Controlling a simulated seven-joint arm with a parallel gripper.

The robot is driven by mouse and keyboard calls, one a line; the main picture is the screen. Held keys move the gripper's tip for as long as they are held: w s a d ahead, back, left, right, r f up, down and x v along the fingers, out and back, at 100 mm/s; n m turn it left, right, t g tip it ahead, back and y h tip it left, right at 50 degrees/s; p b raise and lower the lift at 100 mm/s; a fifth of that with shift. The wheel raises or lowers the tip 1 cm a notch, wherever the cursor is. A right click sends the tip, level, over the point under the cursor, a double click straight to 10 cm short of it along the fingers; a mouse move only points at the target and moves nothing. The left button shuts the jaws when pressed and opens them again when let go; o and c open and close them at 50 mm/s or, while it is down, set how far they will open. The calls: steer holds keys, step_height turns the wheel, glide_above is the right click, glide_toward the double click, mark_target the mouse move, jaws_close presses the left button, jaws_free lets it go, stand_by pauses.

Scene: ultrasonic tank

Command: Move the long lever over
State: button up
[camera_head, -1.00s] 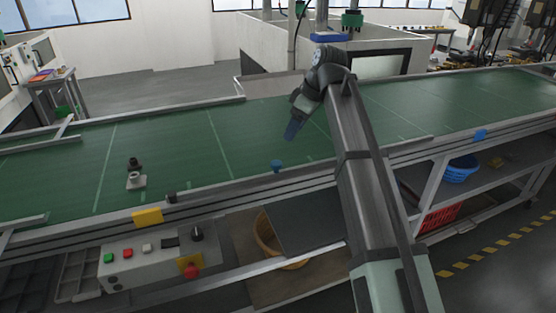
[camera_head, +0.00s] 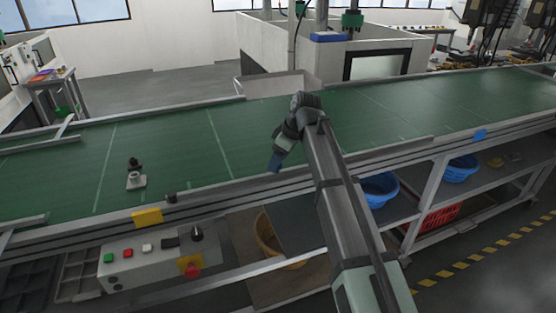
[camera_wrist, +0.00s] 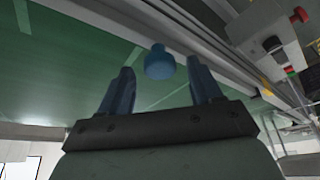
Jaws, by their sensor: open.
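My gripper (camera_head: 275,163) hangs over the near edge of the green conveyor, pointing down, its fingers open. In the wrist view its two blue fingers (camera_wrist: 160,66) stand apart, with a short blue round piece (camera_wrist: 159,70) appearing between and beyond them. I cannot tell whether they touch it. In the head view my gripper hides that piece. No long lever is clearly recognisable. A control box (camera_head: 128,272) below the conveyor carries a black knob (camera_head: 197,233), buttons and a red mushroom button (camera_head: 193,271). It also shows in the wrist view (camera_wrist: 262,35).
The green conveyor (camera_head: 70,165) spans the scene and bears a small grey fitting with a black top (camera_head: 135,178). A yellow plate (camera_head: 147,217) sits on its front rail. Blue baskets (camera_head: 378,190) and a red crate (camera_head: 440,216) stand on lower shelves at right.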

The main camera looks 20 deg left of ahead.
steer(key=shift+a+f, duration=0.1)
steer(key=shift+f, duration=0.25)
jaws_close()
stand_by(0.5)
